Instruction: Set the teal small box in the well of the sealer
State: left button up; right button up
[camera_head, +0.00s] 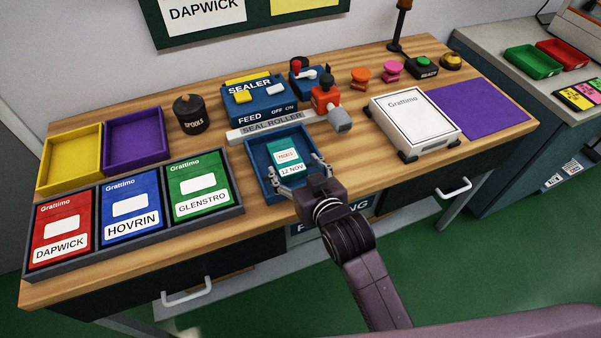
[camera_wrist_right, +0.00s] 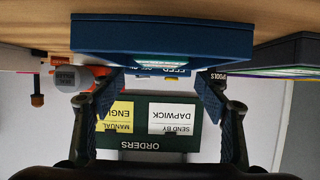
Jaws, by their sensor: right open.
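The teal small box (camera_head: 289,150) lies flat, label up, inside the blue walled well (camera_head: 252,158) in front of the sealer (camera_head: 262,106). Its label reads 12 NOV. My right gripper (camera_head: 296,165) is over the front of the well, its open fingers spread to either side of the box; I cannot tell whether they touch it. In the right wrist view, which is upside down, the open fingers (camera_wrist_right: 157,88) frame the blue well (camera_wrist_right: 160,33), with a sliver of teal and white between them. My left gripper is not in view.
The grey seal roller bar (camera_head: 275,127) runs behind the well, with an orange-and-grey handle (camera_head: 326,98) at its right. A rack of Grattimo boxes (camera_head: 242,209) stands close on the left. A white Grattimo box (camera_head: 408,115) stands to the right.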

jog(key=shift+v, duration=1.9)
jog(key=shift+f, duration=0.1)
